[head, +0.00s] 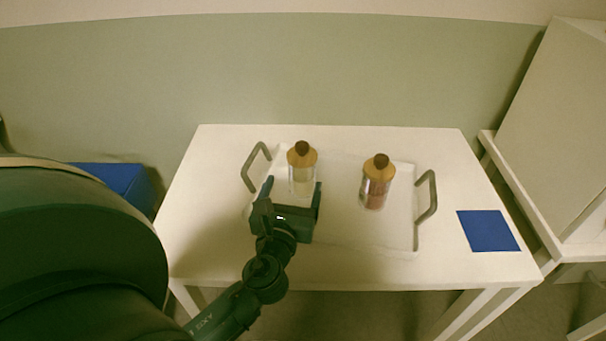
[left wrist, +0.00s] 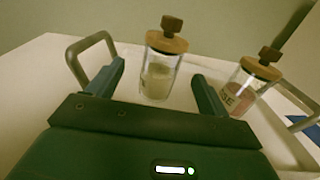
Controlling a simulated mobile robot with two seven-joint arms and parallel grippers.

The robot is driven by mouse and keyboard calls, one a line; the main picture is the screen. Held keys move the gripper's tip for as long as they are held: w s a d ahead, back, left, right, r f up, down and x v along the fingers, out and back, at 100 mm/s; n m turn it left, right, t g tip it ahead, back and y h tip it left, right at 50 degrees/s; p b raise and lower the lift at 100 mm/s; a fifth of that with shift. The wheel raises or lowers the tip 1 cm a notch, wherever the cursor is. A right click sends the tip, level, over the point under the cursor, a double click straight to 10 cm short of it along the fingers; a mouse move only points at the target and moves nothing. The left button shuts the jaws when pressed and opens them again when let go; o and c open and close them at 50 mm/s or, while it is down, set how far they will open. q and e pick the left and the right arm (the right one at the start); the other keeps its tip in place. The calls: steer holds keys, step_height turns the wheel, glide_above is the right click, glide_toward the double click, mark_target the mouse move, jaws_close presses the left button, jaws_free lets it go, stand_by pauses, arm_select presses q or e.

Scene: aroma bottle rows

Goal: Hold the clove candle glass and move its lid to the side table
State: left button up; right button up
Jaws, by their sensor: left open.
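Two glasses with wooden, knobbed lids stand on a white tray (head: 340,230). The left glass (head: 302,181) has pale contents and no readable label; its lid (head: 302,157) is on. The right glass (head: 374,192) has reddish contents, and its lid (head: 379,169) is on. In the left wrist view the right glass (left wrist: 240,92) has a label ending in "SE". I cannot read "clove" on either. My left gripper (head: 294,187) is open and empty, its fingers pointing at the left glass (left wrist: 158,78), which shows between and just beyond the fingertips. My right gripper is out of view.
The tray has grey handles at its left (head: 252,168) and right (head: 432,197), on a white table (head: 215,230). A blue square (head: 488,231) lies at the table's right. A white side table (head: 520,195) with a large pale panel stands farther right. A blue box (head: 125,180) is at left.

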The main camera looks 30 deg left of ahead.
mark_target(297, 174)
arm_select(q)
steer(key=x, duration=0.9)
steer(key=shift+w+d+f, duration=0.15)
steer(key=shift+w, duration=0.25)
steer(key=c, duration=1.2)
